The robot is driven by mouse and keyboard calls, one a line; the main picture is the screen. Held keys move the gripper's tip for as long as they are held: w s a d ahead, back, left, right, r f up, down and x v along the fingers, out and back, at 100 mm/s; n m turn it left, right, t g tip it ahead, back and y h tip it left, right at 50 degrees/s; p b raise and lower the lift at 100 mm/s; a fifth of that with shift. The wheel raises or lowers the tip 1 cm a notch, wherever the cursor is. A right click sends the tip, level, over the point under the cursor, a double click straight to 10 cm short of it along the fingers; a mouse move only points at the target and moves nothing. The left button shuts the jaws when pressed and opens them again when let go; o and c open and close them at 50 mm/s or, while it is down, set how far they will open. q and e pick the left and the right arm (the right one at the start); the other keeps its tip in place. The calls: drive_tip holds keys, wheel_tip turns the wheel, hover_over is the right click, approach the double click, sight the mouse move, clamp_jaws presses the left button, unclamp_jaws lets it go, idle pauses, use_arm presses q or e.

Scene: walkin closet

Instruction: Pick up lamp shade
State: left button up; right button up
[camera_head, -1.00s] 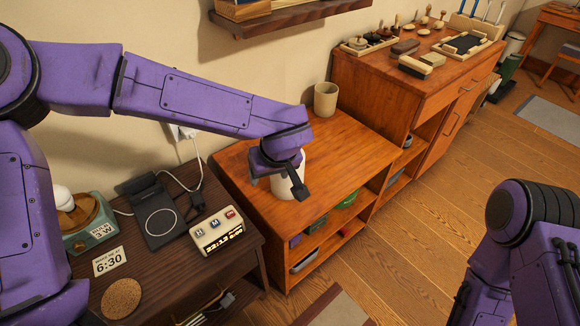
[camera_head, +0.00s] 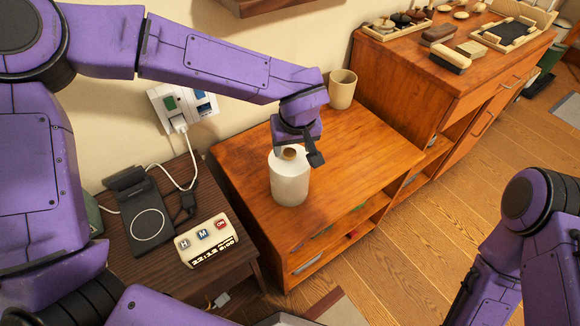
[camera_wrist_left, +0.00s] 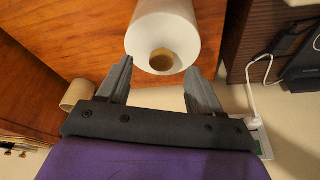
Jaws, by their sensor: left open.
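The lamp shade appears to be the white, rounded cylinder (camera_head: 290,183) with a brown round top, upright on the orange-brown wooden cabinet (camera_head: 375,150). It also shows in the left wrist view (camera_wrist_left: 172,22), its brown end facing the camera. My left gripper (camera_head: 297,150) is open at the shade's upper back side. In the left wrist view the fingers (camera_wrist_left: 158,66) stand apart, with the shade's brown end in line with the gap between them. Nothing is clamped; whether a finger touches the shade I cannot tell. My right gripper is out of view; only the right arm shows.
A beige cup (camera_head: 342,89) stands behind on the same cabinet. A taller cabinet (camera_head: 480,85) with trays and brushes rises at right. A wall shelf hangs above.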

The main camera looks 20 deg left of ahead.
sight(290, 152)
use_arm(q)
drive_tip(key=x, duration=0.3)
drive_tip(key=shift+w+a+f, duration=0.15)
drive_tip(key=shift+w+a, duration=0.05)
drive_tip(key=shift+a, duration=0.1)
clamp_jaws()
